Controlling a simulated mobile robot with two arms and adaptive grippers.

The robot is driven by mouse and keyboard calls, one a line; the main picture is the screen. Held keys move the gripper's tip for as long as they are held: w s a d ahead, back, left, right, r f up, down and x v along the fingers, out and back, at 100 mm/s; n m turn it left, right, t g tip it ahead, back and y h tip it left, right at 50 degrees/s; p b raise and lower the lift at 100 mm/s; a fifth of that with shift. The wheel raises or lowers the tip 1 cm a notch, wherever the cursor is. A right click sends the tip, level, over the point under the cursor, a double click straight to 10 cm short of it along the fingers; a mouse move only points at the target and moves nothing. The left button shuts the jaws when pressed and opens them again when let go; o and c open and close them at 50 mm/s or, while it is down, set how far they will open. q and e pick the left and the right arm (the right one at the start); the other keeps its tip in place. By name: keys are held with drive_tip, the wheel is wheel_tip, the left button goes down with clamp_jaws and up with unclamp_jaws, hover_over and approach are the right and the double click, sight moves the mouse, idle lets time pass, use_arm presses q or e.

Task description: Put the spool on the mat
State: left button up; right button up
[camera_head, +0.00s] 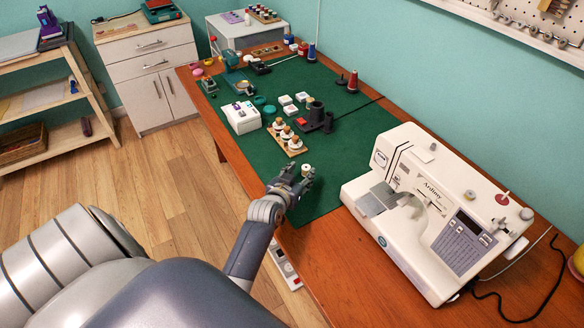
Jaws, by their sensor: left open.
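The green mat (345,140) covers much of the wooden table. My left gripper (303,174) is over the mat's near left part, with its jaws open. A small pale, spool-like thing (307,168) shows at its fingertips; I cannot tell whether it touches the fingers or rests on the mat. Several white-topped spools stand in a wooden holder (294,150) on the mat, just beyond the gripper. A red cone spool (352,82) and a blue one (311,53) stand upright toward the back. My right gripper is not in view.
A white sewing machine (440,205) stands at the right. A white box (242,117), a dark holder (313,118) and small boxes crowd the mat's middle and left. The mat between the gripper and the sewing machine is clear. The table's left edge (235,160) is close to my arm.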

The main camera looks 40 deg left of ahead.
use_arm(q)
drive_tip(key=v, duration=0.7)
drive_tip(key=shift+s+r, duration=0.15)
